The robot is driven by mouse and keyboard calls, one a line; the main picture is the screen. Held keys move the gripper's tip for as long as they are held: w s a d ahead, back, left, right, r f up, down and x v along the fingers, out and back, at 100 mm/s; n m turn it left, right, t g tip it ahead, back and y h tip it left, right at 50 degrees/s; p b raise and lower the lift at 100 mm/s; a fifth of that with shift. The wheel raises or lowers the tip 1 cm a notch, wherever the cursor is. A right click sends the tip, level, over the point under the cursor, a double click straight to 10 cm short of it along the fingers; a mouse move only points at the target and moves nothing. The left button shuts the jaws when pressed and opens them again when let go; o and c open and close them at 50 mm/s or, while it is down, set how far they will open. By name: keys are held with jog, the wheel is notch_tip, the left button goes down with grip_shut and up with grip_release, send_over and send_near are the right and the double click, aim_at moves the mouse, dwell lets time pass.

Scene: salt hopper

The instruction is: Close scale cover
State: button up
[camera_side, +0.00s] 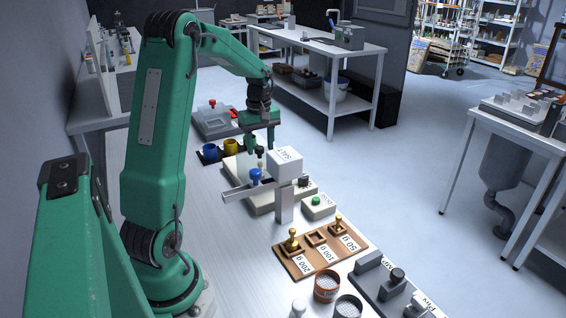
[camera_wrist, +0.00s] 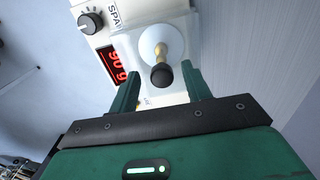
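The pale scale (camera_side: 262,206) stands on the bench below my gripper (camera_side: 261,143), partly hidden behind the salt box and its post. In the wrist view, the scale's red display (camera_wrist: 120,62) appears to read 90 g. A white disc (camera_wrist: 152,34) on the scale carries a brass stem with a dark knob (camera_wrist: 162,76). I cannot tell whether this is a weight or a cover handle, and I cannot clearly make out the cover. My gripper, also in the wrist view (camera_wrist: 163,82), is open, with one finger on each side of the knob and visible gaps to it.
The white SALT box (camera_side: 284,163) rises close to the right of my gripper. A wooden weight board (camera_side: 297,263) holds two brass weights nearer the camera. Blue and yellow cups (camera_side: 230,147) stand behind.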

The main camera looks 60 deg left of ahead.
jog(key=shift+a, duration=0.1)
jog(key=shift+r, duration=3.85)
jog(key=shift+d+r, duration=0.1)
jog(key=shift+d, duration=0.1)
